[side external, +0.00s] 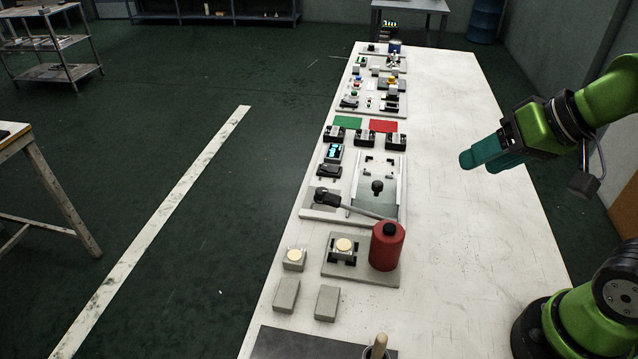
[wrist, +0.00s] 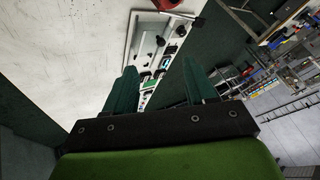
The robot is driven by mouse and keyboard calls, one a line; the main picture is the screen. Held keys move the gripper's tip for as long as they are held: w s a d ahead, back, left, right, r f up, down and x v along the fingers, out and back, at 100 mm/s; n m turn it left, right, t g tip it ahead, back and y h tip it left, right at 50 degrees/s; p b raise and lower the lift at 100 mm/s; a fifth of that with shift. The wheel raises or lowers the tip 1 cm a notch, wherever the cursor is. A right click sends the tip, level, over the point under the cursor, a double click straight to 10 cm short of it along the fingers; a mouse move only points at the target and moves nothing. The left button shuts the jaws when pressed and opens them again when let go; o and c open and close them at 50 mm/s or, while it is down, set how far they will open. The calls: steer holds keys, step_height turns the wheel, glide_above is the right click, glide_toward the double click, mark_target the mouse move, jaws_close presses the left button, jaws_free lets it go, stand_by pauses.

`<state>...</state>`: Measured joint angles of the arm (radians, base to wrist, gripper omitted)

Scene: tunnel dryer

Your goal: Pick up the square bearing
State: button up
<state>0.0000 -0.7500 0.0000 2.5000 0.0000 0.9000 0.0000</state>
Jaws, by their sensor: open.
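Two square grey blocks with round cream tops may be the square bearing; I cannot tell which one is meant. One block (side external: 294,259) sits on the white table (side external: 470,230), left of a grey plate (side external: 350,271). The other block (side external: 344,249) sits between dark holders on that plate. My gripper (side external: 480,160) is raised over the right side of the table, well apart from both blocks. In the wrist view its two teal fingers (wrist: 162,90) are spread, with nothing between them. Neither block can be made out in the wrist view.
A red bottle (side external: 387,247) stands on the plate's right side. Two plain grey blocks (side external: 286,295) (side external: 327,303) lie in front. A fixture with a lever (side external: 350,204) stands behind, with several small devices beyond. The table's right side is clear.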

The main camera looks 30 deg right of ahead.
steer(key=m+g+h, duration=0.2)
steer(key=m+g, duration=0.5)
steer(key=m, duration=1.6)
glide_above(347, 246)
steer(key=f, duration=1.7)
steer(key=shift+w+a+f, duration=0.1)
steer(key=shift+a+f, duration=0.1)
steer(key=shift+a, duration=0.15)
steer(key=shift+d+f, duration=0.2)
steer(key=shift+f, duration=1.1)
steer(key=shift+d+f, duration=0.15)
steer(key=shift+f, duration=1.15)
jaws_close()
